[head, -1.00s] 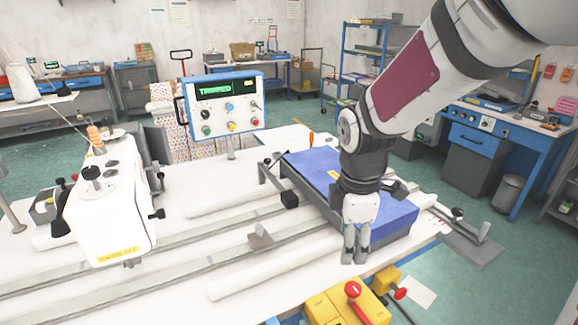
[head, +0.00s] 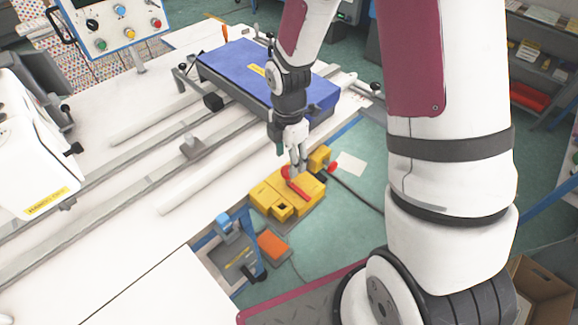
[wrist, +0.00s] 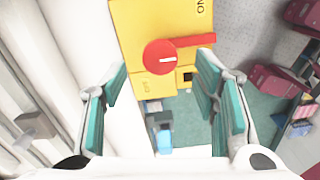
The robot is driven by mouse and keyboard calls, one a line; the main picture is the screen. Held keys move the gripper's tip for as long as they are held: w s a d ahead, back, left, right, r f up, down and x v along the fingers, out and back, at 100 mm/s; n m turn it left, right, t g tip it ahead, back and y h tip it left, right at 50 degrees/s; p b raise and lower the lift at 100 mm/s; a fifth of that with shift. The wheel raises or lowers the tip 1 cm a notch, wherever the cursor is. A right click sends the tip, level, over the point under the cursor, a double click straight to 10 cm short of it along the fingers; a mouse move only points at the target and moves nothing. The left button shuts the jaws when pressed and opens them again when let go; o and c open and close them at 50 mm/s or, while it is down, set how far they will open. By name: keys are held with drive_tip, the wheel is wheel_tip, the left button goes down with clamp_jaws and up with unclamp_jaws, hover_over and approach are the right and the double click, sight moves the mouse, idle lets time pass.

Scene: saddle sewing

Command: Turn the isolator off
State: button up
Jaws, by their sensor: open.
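The isolator is a yellow box (head: 268,193) at the table's front edge in the head view, with a red lever handle (head: 297,188) on top. In the wrist view the yellow box (wrist: 133,25) fills the upper middle. Its red handle (wrist: 188,43) runs from a round red hub to the right. Lettering on the box appears to read "ON" at the upper right, with another label at the lower left. My gripper (head: 298,168) points down just above the handle. In the wrist view my gripper (wrist: 162,80) is open and empty, its fingers spread either side of the hub.
A yellow block with a red knob (head: 320,158) stands just behind the isolator. A blue pad (head: 250,75) and rails lie on the white table behind. A blue-framed stand with an orange box (head: 272,246) is in front. The white machine (head: 35,150) is at left.

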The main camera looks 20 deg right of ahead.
sight(288, 170)
drive_tip(key=shift+f, duration=2.1)
clamp_jaws()
